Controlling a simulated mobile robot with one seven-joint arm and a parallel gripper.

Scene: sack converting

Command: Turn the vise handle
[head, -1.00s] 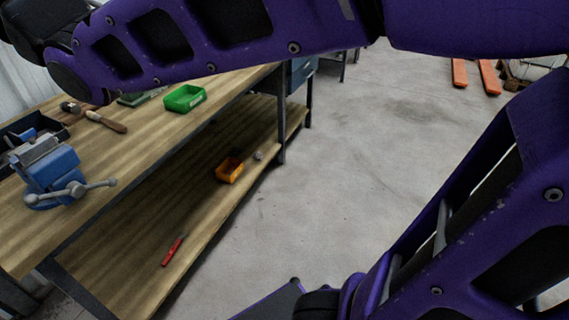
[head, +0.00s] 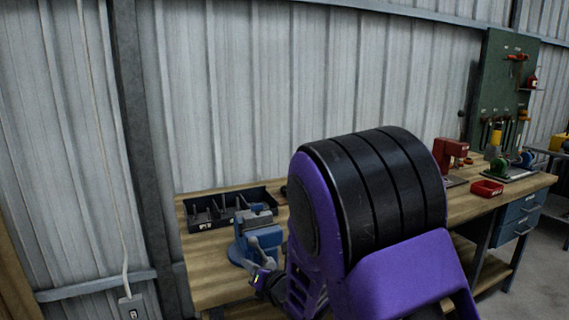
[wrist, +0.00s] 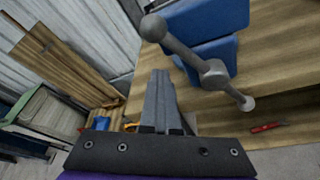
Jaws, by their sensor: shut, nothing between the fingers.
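The blue vise (head: 243,248) stands on the wooden workbench, left of my arm in the head view. In the wrist view its blue body (wrist: 208,28) fills the top. The grey vise handle (wrist: 190,55) slants from upper left to lower right through a round hub, with a ball at each end. My gripper (wrist: 160,75) is shut and empty, its fingers beside the handle, left of the hub. I see a gap between them in the picture; the depth is unclear. In the head view my gripper (head: 261,278) is small, low in front of the vise, and partly hidden by my arm.
A black divided tray (head: 212,222) lies behind the vise against the corrugated wall. A red bin (head: 487,188) and a red machine (head: 450,155) stand farther right on the bench. In the wrist view a red tool (wrist: 268,127) lies on the lower shelf.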

